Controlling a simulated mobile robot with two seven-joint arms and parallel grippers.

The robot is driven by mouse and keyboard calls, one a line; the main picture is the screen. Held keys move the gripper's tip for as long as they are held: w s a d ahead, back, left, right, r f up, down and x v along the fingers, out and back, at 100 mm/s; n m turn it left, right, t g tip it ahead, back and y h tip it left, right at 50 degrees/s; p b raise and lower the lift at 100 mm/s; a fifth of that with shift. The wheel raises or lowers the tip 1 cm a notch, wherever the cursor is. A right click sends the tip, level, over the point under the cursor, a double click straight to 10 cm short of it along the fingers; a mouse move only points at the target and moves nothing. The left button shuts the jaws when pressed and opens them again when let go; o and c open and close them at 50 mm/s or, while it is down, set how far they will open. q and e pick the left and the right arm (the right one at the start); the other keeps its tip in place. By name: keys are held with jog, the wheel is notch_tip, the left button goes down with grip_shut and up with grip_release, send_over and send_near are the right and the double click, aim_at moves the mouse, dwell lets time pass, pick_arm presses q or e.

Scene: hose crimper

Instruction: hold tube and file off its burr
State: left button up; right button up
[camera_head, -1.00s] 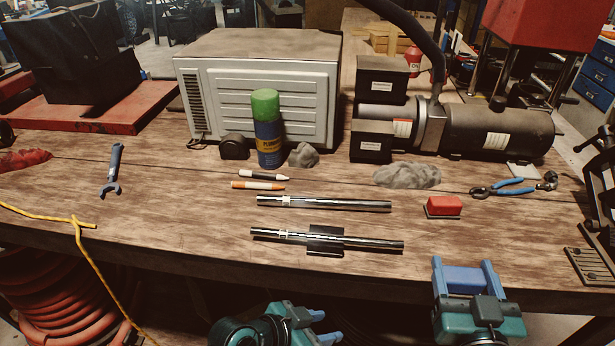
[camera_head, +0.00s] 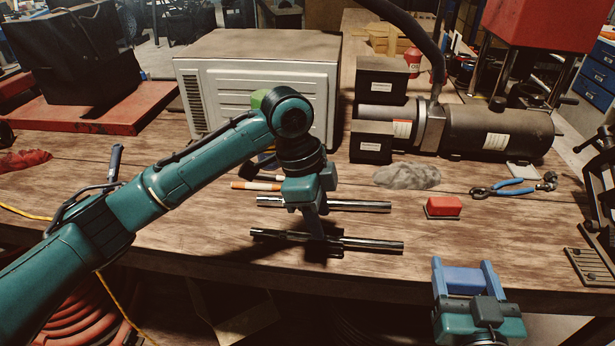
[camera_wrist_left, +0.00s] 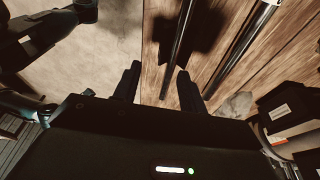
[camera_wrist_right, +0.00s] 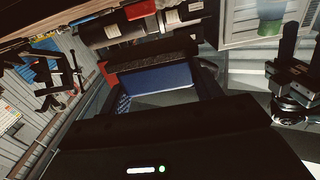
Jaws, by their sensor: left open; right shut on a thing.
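Two shiny metal tubes lie crosswise on the wooden bench: a front tube (camera_head: 375,245) and a rear tube (camera_head: 365,205). My left gripper (camera_head: 316,226) is over the middle of the front tube, pointing down and open. In the left wrist view, the front tube (camera_wrist_left: 180,45) runs between the open fingers (camera_wrist_left: 158,78), and the rear tube (camera_wrist_left: 243,45) lies outside them. Contact cannot be told. My right gripper (camera_head: 463,272) is at the bench's front edge, shut on a blue block; its dark rough top shows in the right wrist view, where the blue block (camera_wrist_right: 155,82) sits between the fingers.
A red block (camera_head: 443,205) on a dark base sits right of the tubes. An orange-white marker (camera_head: 245,185) is near my left wrist. A motor unit (camera_head: 490,130) stands at the back.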

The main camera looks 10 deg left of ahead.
aim_at(286, 232)
pick_arm(q)
jog(key=w+a+r+y, duration=0.2)
jog(key=a+r+y, duration=0.1)
jog(key=a+r, duration=0.25)
jog(key=shift+n, duration=0.4)
jog(key=f, duration=0.8)
jog(key=a+f, duration=0.1)
jog(key=f, duration=0.3)
jog(key=shift+w+f, duration=0.1)
jog(key=shift+f, duration=0.2)
grip_shut()
dwell(0.3)
